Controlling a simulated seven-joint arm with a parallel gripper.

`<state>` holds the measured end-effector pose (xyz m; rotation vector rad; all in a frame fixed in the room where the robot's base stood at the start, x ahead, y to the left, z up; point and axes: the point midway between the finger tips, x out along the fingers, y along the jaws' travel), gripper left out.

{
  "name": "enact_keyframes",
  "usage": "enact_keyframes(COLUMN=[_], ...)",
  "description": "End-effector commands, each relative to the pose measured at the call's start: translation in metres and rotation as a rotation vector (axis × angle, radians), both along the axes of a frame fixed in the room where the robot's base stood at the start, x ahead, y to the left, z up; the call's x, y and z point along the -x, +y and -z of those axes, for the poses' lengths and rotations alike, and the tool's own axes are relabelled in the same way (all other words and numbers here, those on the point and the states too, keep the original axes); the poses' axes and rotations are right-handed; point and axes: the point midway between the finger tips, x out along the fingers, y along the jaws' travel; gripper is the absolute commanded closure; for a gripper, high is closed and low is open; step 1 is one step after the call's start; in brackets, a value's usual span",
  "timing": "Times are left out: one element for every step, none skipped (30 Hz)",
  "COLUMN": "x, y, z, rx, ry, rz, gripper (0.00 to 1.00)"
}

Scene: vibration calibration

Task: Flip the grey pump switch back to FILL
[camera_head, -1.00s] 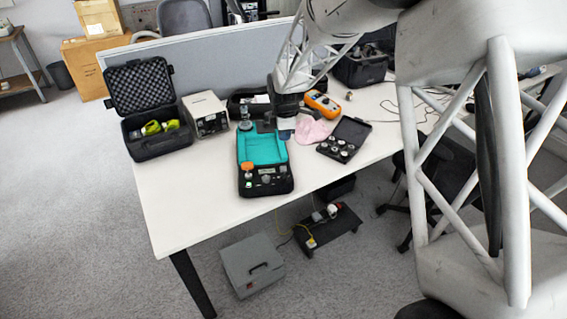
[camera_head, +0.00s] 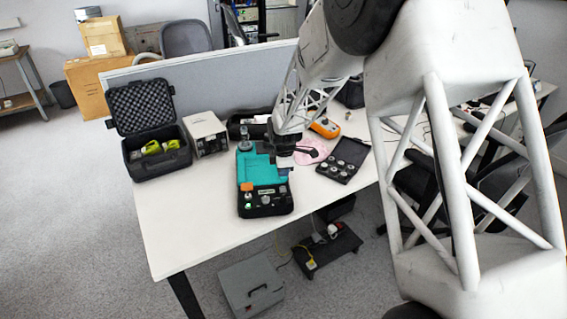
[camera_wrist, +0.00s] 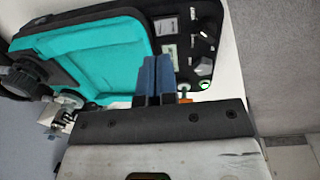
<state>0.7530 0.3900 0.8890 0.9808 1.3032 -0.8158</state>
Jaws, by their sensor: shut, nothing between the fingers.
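The calibrator is a black-framed unit with a teal tray (camera_head: 257,168), lying on the white table. Its black control panel (camera_head: 265,204) at the front edge carries small knobs, a display and an orange-topped part at the left. My gripper (camera_head: 284,170) is shut and empty above the calibrator's right side. Its blue fingers (camera_wrist: 154,75) appear beside the panel, overlapping the teal tray.
A dark case of round parts (camera_head: 344,158) lies open to the right, beside a pink cloth (camera_head: 316,152) and an orange meter (camera_head: 325,127). A white-grey box (camera_head: 206,135) and an open black case (camera_head: 158,160) stand left. The table's front left is clear.

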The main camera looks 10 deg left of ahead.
Motion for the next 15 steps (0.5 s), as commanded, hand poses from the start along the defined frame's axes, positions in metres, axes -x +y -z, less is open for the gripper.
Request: enact_keyframes(x=[-0.001,-0.001,-0.002,-0.002,-0.003,-0.003,-0.004,-0.004,-0.005,-0.005,-0.005,-0.006,-0.006,-0.006,-0.006], y=[0.0,0.0,0.001,0.001,0.001,0.001,0.001,0.002,0.002,0.002,0.002,0.002,0.002,0.003,0.003], z=[0.008,0.012,0.018,0.022,0.026,0.032,0.035,0.038,0.042,0.046,0.049,0.052,0.055,0.057,0.059], rx=[0.001,0.001,0.001,0.001,0.001,0.001,0.0,0.0,0.001,0.001,0.001,0.0,0.0,0.0,0.0], ry=[0.002,0.002,0.002,0.002,0.002,0.002,0.001,0.001,0.002,0.002,0.002,0.001,0.001,0.001,0.001], rz=[0.0,0.0,0.0,0.0,0.0,0.0,0.0,0.0,0.0,0.0,0.0,0.0,0.0,0.0,0.0], gripper=[1.0,1.0,1.0,1.0,1.0,1.0,1.0,1.0,1.0,1.0,1.0,1.0,1.0,1.0,1.0])
